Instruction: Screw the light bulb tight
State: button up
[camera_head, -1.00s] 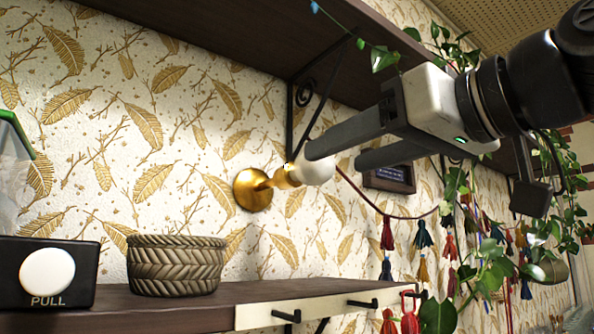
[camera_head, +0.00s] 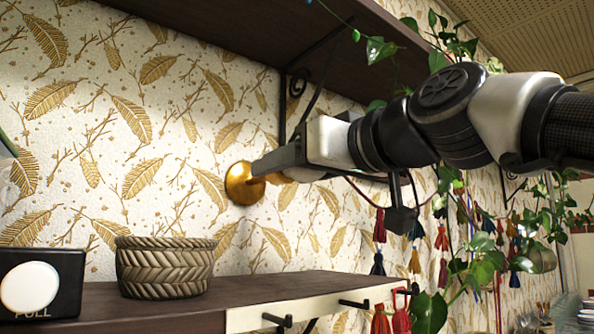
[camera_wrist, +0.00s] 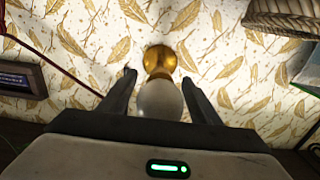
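The white light bulb (camera_wrist: 160,100) sits in the gold wall socket (camera_wrist: 160,62), between the two fingers of my gripper (camera_wrist: 159,76) in the wrist view. The fingers are spread, with a narrow gap seeming to show on each side of the bulb. In the head view, the gripper (camera_head: 262,168) reaches toward the round gold wall plate (camera_head: 240,184). The bulb's thread is hidden.
A dark shelf (camera_head: 250,289) with hooks runs below, carrying a woven basket (camera_head: 165,268) and a black box with a white button (camera_head: 28,287). Another shelf (camera_head: 262,35) with a bracket is above. Tassels (camera_head: 442,240) and vines hang at the right.

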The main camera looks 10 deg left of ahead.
jog(key=c, duration=0.9)
jog(key=shift+m, duration=0.4)
jog(key=m, duration=0.5)
jog(key=shift+b, duration=0.4)
jog(key=m, duration=0.6)
jog(key=shift+m+p, duration=0.3)
jog(key=shift+m, duration=0.1)
jog(key=m, duration=0.3)
jog(key=shift+r+m+p, duration=0.1)
jog(key=shift+m+p, duration=0.2)
jog(key=shift+p, duration=0.1)
jog(key=m+p, duration=0.1)
jog(key=m, duration=0.3)
jog(key=shift+m+p, duration=0.3)
jog(key=m+p, duration=0.1)
jog(key=m, duration=0.4)
jog(key=shift+m, duration=0.7)
